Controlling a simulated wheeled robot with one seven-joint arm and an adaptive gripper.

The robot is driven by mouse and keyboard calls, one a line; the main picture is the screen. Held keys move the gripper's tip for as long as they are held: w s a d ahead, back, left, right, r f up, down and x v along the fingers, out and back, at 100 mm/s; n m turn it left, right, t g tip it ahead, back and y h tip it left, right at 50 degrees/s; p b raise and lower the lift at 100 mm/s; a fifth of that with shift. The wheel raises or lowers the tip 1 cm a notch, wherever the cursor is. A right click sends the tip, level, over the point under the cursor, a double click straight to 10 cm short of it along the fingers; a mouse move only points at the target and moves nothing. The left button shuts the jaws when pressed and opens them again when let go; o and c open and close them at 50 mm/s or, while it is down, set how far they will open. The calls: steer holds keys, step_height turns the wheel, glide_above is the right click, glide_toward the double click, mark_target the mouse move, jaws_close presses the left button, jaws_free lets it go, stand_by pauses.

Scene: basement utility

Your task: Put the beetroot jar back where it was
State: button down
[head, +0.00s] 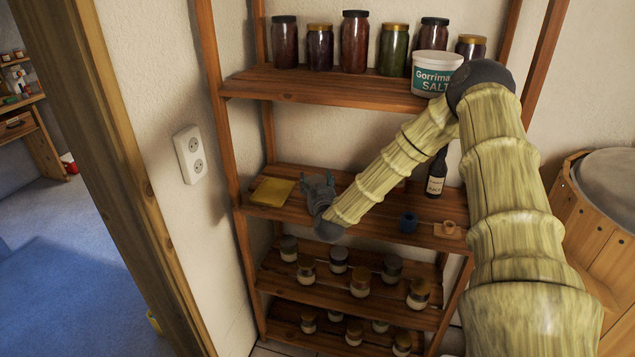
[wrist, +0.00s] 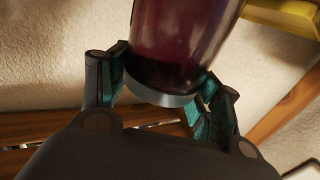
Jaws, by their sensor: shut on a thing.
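My gripper (head: 318,188) is at the left part of the middle shelf (head: 350,212), just right of a folded yellow cloth (head: 272,191). In the wrist view its two fingers (wrist: 165,95) are shut on a glass jar with dark purple-red contents (wrist: 180,45), which looks like the beetroot jar. A grey band rings the jar's near end, and its far end is cut off by the frame. In the head view I cannot make out the jar at the gripper. I cannot tell whether it touches the shelf.
Several filled jars (head: 354,42) and a white salt tub (head: 436,74) stand on the top shelf. A dark bottle (head: 436,175), a blue cup (head: 408,223) and a small wooden piece (head: 449,228) are right on the middle shelf. Small jars (head: 360,282) fill the lower shelves.

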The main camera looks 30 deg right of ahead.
steer(key=shift+f, duration=0.1)
steer(key=shift+c, duration=1.7)
jaws_free()
steer(key=b+v, duration=0.3)
steer(key=v, duration=0.9)
steer(key=s+a+f+n+g+y, duration=0.1)
steer(key=s+a+f+g+y, duration=0.1)
steer(key=s+a+f, duration=0.5)
steer(key=s+a+f+n+g+y, duration=0.25)
steer(key=a+f, duration=0.25)
steer(key=f, duration=0.4)
steer(key=s+a+f+g+y, duration=0.3)
steer(key=s+a+f, duration=0.2)
steer(key=f, duration=0.3)
steer(key=s+a+f+g, duration=0.2)
steer(key=s+f+g, duration=0.1)
steer(key=s, duration=0.6)
steer(key=s+a+f+g, duration=0.2)
steer(key=s+f+g, duration=0.1)
steer(key=s, duration=0.6)
steer(key=s+a+f+g, duration=0.3)
steer(key=s+f, duration=0.1)
steer(key=s, duration=0.5)
steer(key=shift+s+f+n, duration=0.2)
steer(key=shift+f+n, duration=0.15)
steer(key=shift+n, duration=0.1)
